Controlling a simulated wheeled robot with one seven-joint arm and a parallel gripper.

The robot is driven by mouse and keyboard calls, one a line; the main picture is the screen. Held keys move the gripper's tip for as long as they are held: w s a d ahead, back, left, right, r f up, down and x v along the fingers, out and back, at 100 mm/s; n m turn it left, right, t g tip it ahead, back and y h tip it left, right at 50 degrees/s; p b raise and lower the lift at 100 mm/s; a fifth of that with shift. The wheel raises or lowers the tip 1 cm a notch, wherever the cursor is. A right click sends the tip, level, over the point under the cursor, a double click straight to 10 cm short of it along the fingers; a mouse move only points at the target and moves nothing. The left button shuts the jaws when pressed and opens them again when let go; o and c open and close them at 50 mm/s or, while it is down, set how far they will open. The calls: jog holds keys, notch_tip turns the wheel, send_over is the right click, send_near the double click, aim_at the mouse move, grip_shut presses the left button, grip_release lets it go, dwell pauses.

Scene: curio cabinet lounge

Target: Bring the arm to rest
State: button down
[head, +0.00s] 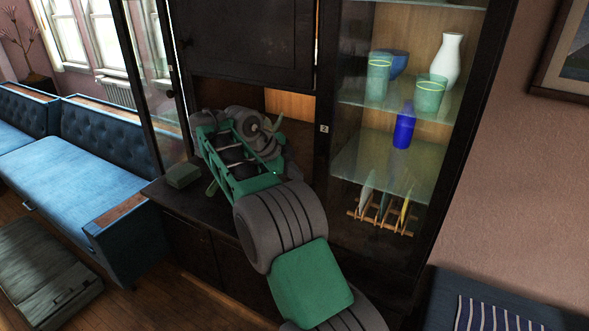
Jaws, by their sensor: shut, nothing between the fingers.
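My arm reaches from the bottom of the head view up to the dark wooden cabinet (285,45). It is bent, and its far end is above the cabinet's ledge, in front of the open middle niche. My gripper (274,124) shows small at that end, near the niche's opening. It is shut and holds nothing. My own arm links hide part of the ledge and the lower niche.
A small green box (183,175) lies on the ledge left of my arm. Glass shelves at right hold green tumblers (378,78), a white vase (447,62), a blue vase (404,126) and a plate rack (380,220). A blue sofa (115,160) stands left.

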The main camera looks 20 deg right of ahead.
jog(key=s+a+r+n+t+y, duration=0.1)
jog(key=s+a+r+n+t, duration=0.1)
jog(key=s+r+n, duration=0.35)
jog(key=s+a+r+n+y, duration=0.1)
jog(key=s+a+n+y, duration=0.15)
jog(key=s+n, duration=0.4)
jog(key=s+a+f+n+y, duration=0.2)
jog(key=s+a+f+n, duration=0.3)
jog(key=s+n, duration=0.1)
jog(key=s+a+f+n+y, duration=0.1)
jog(key=s+a+f+n, duration=0.4)
jog(key=s, duration=0.4)
jog(key=shift+s+a+n+t+y+p, duration=0.2)
jog(key=shift+a+n+t+y+p, duration=0.3)
jog(key=shift+n, duration=0.3)
